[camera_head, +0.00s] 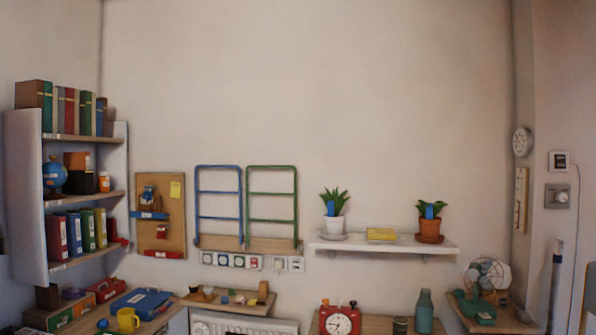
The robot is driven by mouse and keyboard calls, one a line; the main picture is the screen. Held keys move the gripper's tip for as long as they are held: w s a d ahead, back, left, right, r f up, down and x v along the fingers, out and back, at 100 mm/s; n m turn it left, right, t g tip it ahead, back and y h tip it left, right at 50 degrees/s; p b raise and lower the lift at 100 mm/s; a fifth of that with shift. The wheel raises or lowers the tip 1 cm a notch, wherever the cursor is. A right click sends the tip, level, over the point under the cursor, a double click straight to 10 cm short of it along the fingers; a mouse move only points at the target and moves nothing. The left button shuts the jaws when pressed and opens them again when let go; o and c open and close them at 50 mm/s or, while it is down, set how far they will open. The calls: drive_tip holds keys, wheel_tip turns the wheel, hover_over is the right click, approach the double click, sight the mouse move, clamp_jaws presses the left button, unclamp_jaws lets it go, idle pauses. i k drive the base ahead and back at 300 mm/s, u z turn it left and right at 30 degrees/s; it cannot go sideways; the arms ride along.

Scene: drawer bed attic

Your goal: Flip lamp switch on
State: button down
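No lamp is clearly in view. A metal wall plate with a round knob (557,196) is on the right wall, below a small dark-faced panel (559,161). A row of wall plates (238,261) runs under the wall racks, some with coloured round faces; I cannot tell which of these, if any, is the lamp switch. Their on or off state is too small to read. My gripper is not in view.
A bookshelf (27,200) stands at left. A white wall shelf (385,246) holds two potted plants. Below are a red clock (340,320), a teal bottle (424,312) and a green fan (485,279). A cable (579,215) hangs at right. The upper wall is clear.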

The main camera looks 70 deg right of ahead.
sight(560, 159)
drive_tip(key=z, duration=2.9)
drive_tip(key=i, duration=1.95)
drive_tip(key=z, duration=1.45)
